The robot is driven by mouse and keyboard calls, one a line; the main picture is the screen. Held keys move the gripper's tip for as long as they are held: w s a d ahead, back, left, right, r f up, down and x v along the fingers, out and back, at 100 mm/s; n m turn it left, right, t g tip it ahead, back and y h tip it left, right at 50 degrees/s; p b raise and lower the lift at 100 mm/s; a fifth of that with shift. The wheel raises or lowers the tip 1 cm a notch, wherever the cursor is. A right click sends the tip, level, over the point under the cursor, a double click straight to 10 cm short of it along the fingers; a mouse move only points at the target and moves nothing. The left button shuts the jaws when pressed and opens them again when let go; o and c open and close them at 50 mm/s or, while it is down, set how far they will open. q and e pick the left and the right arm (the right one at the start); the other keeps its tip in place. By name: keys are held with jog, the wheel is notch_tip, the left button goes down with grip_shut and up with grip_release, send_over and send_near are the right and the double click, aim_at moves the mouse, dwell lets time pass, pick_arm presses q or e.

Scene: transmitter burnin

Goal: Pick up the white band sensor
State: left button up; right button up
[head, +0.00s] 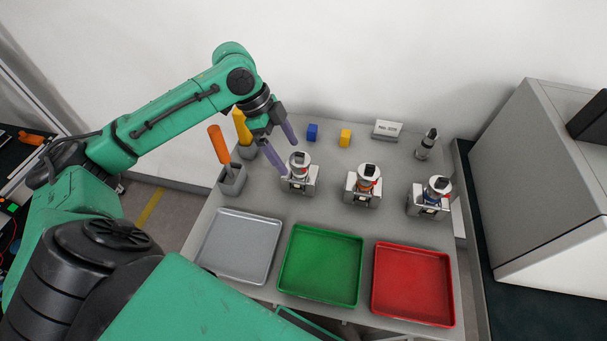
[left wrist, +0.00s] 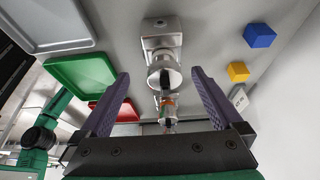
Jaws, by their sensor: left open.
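The white band sensor (head: 300,160) stands upright in the leftmost of three metal holders (head: 299,186) on the grey table. In the left wrist view, the sensor (left wrist: 163,72) shows between the fingers, with its holder (left wrist: 161,27) beyond. My left gripper (head: 290,159) is open, tilted down from the upper left, with its fingertips close to the sensor's left side. I cannot tell whether either finger touches it. The left gripper also shows in the left wrist view (left wrist: 160,76). My right gripper is in neither view.
A sensor with a red-orange band (head: 367,178) and one with a blue band (head: 437,189) stand to the right. Grey (head: 240,245), green (head: 321,264) and red (head: 412,284) trays lie in front. An orange-handled tool (head: 219,145), blue block (head: 312,132) and yellow block (head: 345,138) are nearby.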

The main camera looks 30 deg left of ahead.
aim_at(300, 171)
pick_arm(q)
jog(key=x, duration=0.8)
jog(key=shift+w+f+p, duration=0.25)
jog(key=shift+f+p, duration=0.1)
grip_shut()
jog(key=shift+w+a+r, duration=0.1)
